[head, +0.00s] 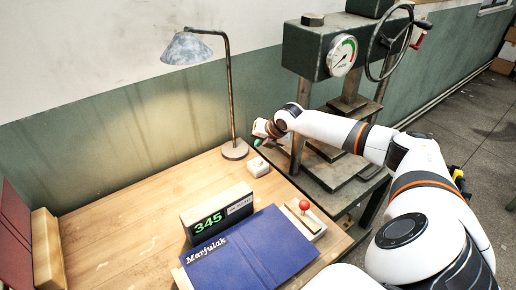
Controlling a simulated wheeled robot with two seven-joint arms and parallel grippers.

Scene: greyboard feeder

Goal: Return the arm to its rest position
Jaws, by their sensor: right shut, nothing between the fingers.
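My right arm comes in from the lower right and reaches up and left across the front of the press. My right gripper (262,132) is at its end, above the back right edge of the wooden table (130,215). Its fingers are shut and small in the view, with nothing seen in them. My left gripper is not in view.
A green press (310,50) with a gauge and handwheel stands behind my arm. A desk lamp (229,90) rises left of the gripper. A counter showing 345 (217,213), a blue folder (250,255) and a red-knobbed lever box (305,218) occupy the front. The table's left middle is clear.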

